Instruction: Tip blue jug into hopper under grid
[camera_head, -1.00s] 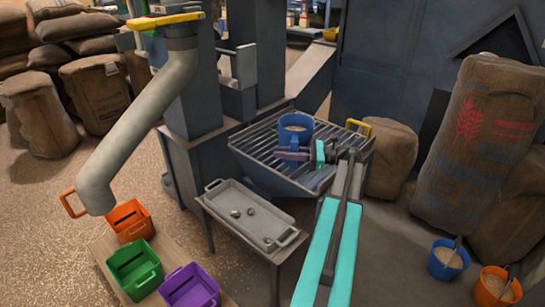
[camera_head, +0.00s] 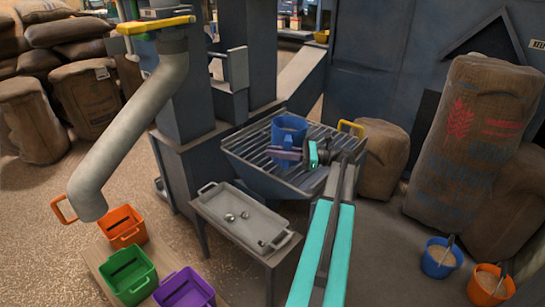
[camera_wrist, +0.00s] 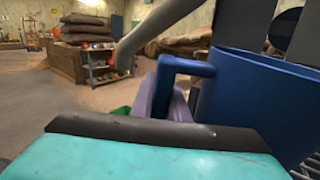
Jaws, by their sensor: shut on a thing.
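The blue jug (camera_head: 289,134) is over the grid (camera_head: 258,154) of the dark grey hopper (camera_head: 270,183), mouth facing mostly up and leaning slightly. What is inside it is hard to make out. My gripper (camera_head: 297,156) is shut at the jug's near side, by its handle; the exact contact is partly hidden. In the wrist view the jug's blue wall (camera_wrist: 255,100) fills the right side, and its handle (camera_wrist: 182,66) rises beyond the dark finger pad. I cannot tell whether the jug's bottom touches the bars.
A yellow handle (camera_head: 351,128) stands at the grid's right rear corner. A grey tray (camera_head: 215,205) with a few small metal pieces is in front left. A grey spout (camera_head: 135,135) hangs above orange, green and purple bins (camera_head: 130,272). Sacks (camera_head: 475,140) and buckets are at right.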

